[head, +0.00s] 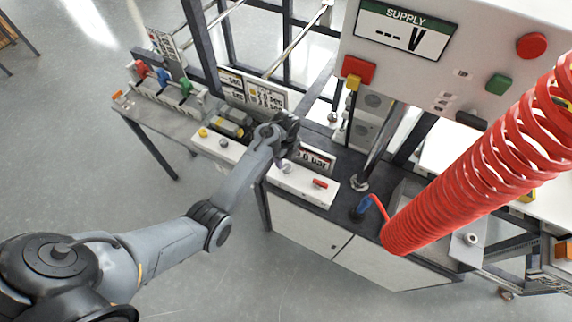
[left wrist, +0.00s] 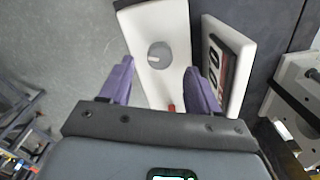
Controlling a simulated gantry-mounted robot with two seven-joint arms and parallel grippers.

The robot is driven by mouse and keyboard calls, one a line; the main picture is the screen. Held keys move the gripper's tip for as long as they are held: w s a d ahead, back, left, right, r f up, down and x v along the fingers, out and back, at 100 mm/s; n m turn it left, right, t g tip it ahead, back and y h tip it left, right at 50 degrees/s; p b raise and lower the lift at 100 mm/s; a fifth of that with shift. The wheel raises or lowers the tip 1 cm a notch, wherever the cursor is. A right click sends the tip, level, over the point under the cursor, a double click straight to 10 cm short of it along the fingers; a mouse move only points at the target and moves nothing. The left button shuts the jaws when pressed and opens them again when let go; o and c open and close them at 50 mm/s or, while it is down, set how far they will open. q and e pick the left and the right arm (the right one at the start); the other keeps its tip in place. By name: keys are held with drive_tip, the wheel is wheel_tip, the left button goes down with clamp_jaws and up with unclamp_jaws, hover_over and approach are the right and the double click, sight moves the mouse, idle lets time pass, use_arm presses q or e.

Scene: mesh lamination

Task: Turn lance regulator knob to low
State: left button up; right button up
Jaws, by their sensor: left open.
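The lance regulator knob (left wrist: 158,55) is a round grey dial with a pale pointer mark, set on a white panel (left wrist: 176,28). My left gripper (left wrist: 160,65) is open above the panel, its two purple fingers on either side of the knob in the picture, with visible gaps and nothing held. The display also shows at an angle in the left wrist view (left wrist: 222,68). My right gripper is not in view.
A red lever (head: 320,183) sits on the panel's right part. A coiled red hose (head: 455,175) hangs at the right. The supply box (head: 430,65) stands behind. Colored valves (head: 163,77) and a yellow knob (head: 203,132) lie to the left.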

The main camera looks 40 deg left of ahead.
sight(286, 166)
use_arm(q)
drive_tip(key=shift+f, duration=2.45)
drive_tip(key=c, duration=1)
drive_tip(key=shift+c, duration=0.2)
